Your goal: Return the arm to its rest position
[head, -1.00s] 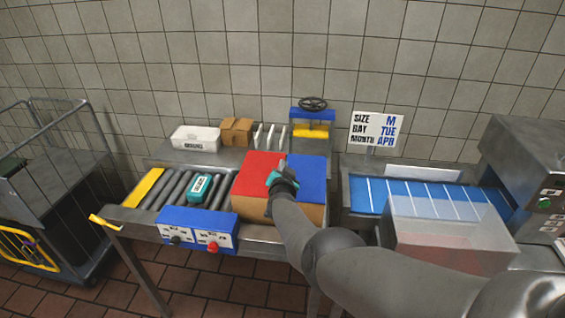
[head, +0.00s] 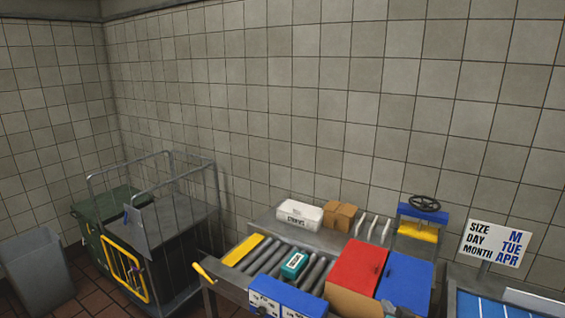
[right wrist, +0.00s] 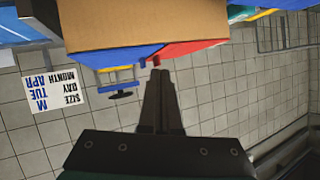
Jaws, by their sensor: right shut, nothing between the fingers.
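My right gripper (right wrist: 158,78) shows in the right wrist view, where the scene hangs upside down. Its dark fingers are closed together with nothing between them. The fingertips point toward a cardboard box (right wrist: 145,25) with red and blue top flaps. I cannot tell how far apart they are. In the head view the same box (head: 355,300) stands at the bottom right, with a red flap (head: 358,266) and a blue flap (head: 404,283). No arm or gripper of mine shows clearly in the head view. My left gripper is in neither view.
A roller conveyor (head: 316,273) carries a teal device (head: 294,264), with a blue control box (head: 285,298) in front. A white bin (head: 299,215), a small carton (head: 339,215) and a handwheel press (head: 420,217) stand behind. A sign (head: 497,243) is right; a wire cart (head: 170,220) is left.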

